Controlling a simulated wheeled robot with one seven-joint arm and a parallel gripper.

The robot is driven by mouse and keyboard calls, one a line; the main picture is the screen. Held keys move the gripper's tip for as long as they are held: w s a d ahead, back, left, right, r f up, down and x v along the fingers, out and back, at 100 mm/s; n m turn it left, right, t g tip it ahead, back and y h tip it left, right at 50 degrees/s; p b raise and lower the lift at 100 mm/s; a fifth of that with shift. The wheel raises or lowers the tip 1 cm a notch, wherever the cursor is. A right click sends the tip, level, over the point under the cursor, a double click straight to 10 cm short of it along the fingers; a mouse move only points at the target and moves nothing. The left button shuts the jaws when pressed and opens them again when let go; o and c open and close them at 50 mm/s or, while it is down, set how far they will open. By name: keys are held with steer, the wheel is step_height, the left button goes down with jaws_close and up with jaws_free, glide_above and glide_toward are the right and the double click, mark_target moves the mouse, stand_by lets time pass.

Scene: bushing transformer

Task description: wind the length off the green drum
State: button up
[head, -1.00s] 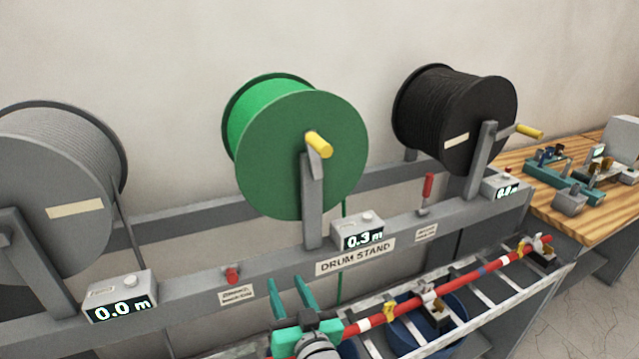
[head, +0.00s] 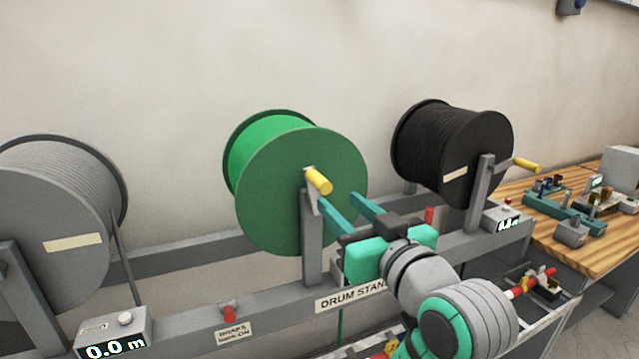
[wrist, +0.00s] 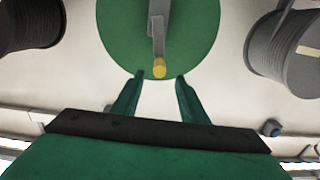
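The green drum (head: 290,195) stands in the middle of the drum stand (head: 270,297). Its crank has a yellow handle (head: 319,181) that points outward from the drum's face. My gripper (head: 345,208) is open and empty, in front of the drum's lower right face, with its fingers to the right of and a little below the handle. In the wrist view the yellow handle (wrist: 159,68) shows just beyond and between the two open fingertips (wrist: 158,82), not between the fingers themselves. The green drum's meter is hidden behind my gripper.
A grey drum (head: 50,215) with a meter (head: 112,335) reading 0.0 m stands at left. A black drum (head: 455,150) with its own yellow crank handle (head: 526,165) is at right. A red knob (head: 229,313) sits on the stand's rail. A wooden bench (head: 560,225) is at far right.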

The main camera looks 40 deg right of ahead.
mark_target(319, 183)
steer(key=x, duration=1)
steer(key=shift+w+r, duration=0.1)
steer(key=shift+w, duration=0.25)
jaws_close()
